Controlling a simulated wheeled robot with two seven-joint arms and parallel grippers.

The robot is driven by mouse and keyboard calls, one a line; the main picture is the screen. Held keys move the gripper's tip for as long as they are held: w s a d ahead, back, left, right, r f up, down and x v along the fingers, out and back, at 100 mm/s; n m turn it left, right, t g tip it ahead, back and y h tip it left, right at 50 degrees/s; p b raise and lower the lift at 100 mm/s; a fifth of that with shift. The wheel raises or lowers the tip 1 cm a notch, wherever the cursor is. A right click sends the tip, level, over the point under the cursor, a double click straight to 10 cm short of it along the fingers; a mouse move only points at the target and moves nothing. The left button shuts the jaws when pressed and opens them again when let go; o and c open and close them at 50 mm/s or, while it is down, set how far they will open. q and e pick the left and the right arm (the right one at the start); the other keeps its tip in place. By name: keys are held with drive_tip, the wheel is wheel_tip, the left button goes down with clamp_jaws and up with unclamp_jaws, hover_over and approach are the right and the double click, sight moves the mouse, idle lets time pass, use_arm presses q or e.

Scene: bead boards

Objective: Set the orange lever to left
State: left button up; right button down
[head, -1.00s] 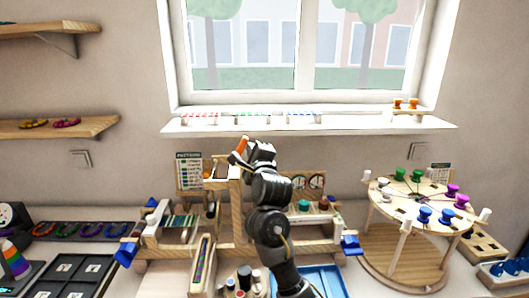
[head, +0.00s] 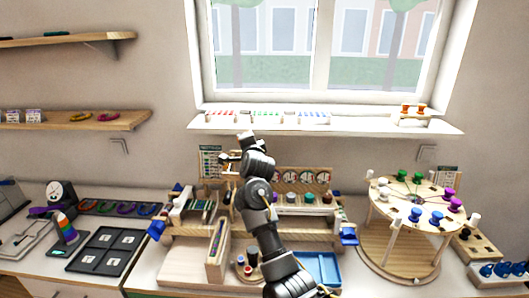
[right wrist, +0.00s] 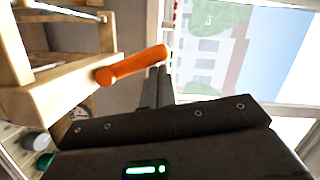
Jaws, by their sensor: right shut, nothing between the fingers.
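The orange lever (right wrist: 135,66) is a smooth rounded handle in the right wrist view. It sticks out from the edge of a pale wooden frame (right wrist: 55,95), slanting up to the right. My right gripper (right wrist: 156,88) is shut and empty, with its dark fingers just beside the lever; whether they touch it I cannot tell. In the head view my right gripper (head: 244,138) is at the top of the wooden bead stand (head: 215,248), and the lever is too small or covered to make out clearly. My left gripper is not in view.
A round wooden table stand (head: 372,243) with coloured knobs is at the right. A blue tray (head: 322,268) lies by my arm. A black compartment tray (head: 108,249) is at the left. The window sill (head: 360,126) runs behind the stand.

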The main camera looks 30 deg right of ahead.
drive_tip(key=shift+w+a+f, duration=0.15)
drive_tip(key=shift+w, duration=0.15)
drive_tip(key=shift+w+f, duration=0.1)
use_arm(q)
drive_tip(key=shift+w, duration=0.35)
use_arm(e)
drive_tip(key=shift+a, duration=0.1)
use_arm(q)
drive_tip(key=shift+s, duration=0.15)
